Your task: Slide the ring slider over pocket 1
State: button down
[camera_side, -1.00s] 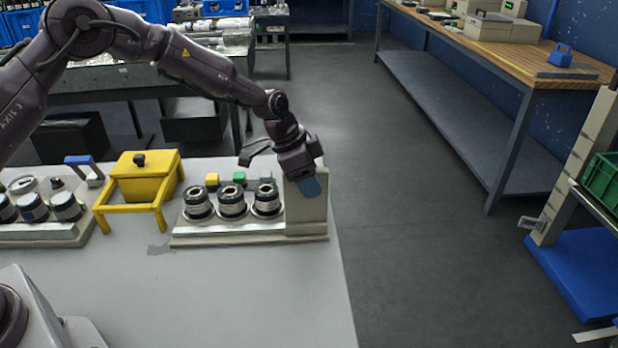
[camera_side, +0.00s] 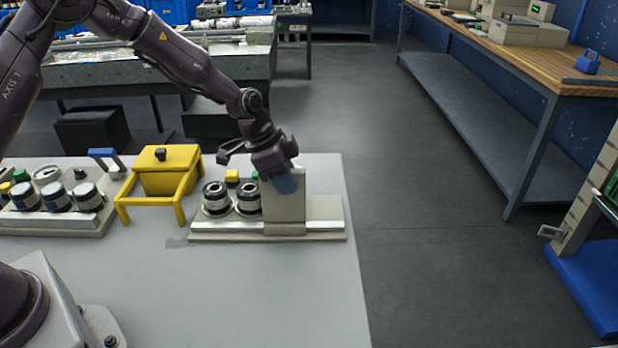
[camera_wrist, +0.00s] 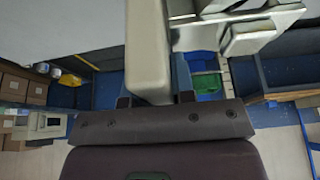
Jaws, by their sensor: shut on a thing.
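The ring slider (camera_side: 284,218), a tall beige block, stands upright on the low beige rail base (camera_side: 325,226) in the side view. It hides the right-hand pocket and leaves the rail's right end bare. Two dark-rimmed round jars (camera_side: 216,200) (camera_side: 247,199) show in the pockets left of it. I cannot tell which pocket is number 1. In the wrist view the pale slider (camera_wrist: 148,50) runs up between the fingers.
A yellow hopper on a frame (camera_side: 170,172) stands left of the rail. Farther left is another base with several jars (camera_side: 55,197). Yellow (camera_side: 232,176) and green (camera_side: 253,175) blocks sit behind the jars. The table front is clear.

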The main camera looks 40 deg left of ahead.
jog(key=shift+a, duration=0.15)
jog(key=c, duration=1)
grip_release()
jog(key=shift+o, duration=0.2)
jog(key=v, duration=1.3)
jog(key=shift+s, duration=0.1)
